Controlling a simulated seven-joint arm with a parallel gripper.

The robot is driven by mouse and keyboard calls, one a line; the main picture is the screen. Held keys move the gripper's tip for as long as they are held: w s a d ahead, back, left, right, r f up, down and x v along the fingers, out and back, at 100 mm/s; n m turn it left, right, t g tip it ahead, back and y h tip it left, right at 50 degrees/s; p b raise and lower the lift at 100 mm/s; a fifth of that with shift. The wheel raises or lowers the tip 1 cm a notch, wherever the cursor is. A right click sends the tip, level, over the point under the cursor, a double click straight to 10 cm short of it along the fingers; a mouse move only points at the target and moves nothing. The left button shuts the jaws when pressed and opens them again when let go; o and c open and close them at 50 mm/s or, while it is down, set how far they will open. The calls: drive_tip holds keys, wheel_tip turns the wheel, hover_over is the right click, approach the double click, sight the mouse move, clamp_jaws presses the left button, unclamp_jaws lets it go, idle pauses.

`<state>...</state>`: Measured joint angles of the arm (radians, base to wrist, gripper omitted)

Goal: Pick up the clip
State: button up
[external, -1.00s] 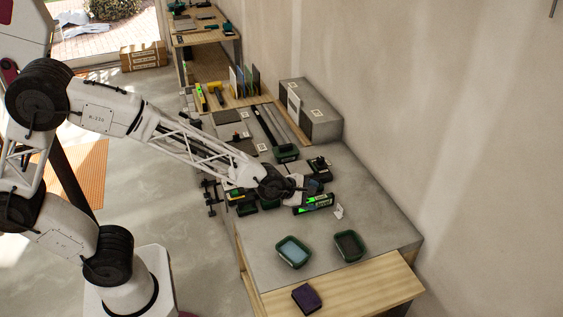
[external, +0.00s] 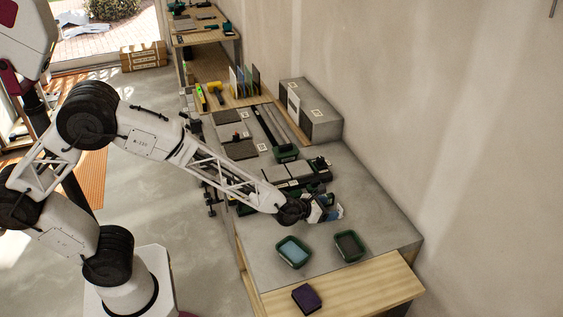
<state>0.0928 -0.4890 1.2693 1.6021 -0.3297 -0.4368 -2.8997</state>
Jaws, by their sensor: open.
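My gripper (external: 327,210) is open, low over the grey worktop at the right end of my arm. It is small and dark here, and the gap between its fingers is hard to make out. A small pale piece (external: 339,212) shows just beside the fingertips, partly covered by them. I cannot tell whether it is the clip or a label. No clip can be picked out clearly; it is too small or hidden behind the gripper and wrist. Grey tiles (external: 300,169) lie on the worktop behind the gripper.
Two green-rimmed trays, one with pale blue contents (external: 293,252) and one dark inside (external: 350,246), stand in front of the gripper. A dark purple block (external: 306,297) lies on the wooden ledge (external: 365,287). A grey box (external: 311,112) stands by the wall. The right worktop is clear.

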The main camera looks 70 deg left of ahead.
sight(340, 208)
drive_tip(key=shift+w, duration=0.1)
drive_tip(key=shift+x, duration=1.2)
drive_tip(key=shift+w+f, duration=0.1)
drive_tip(key=shift+x, duration=2.45)
drive_tip(key=c, duration=1)
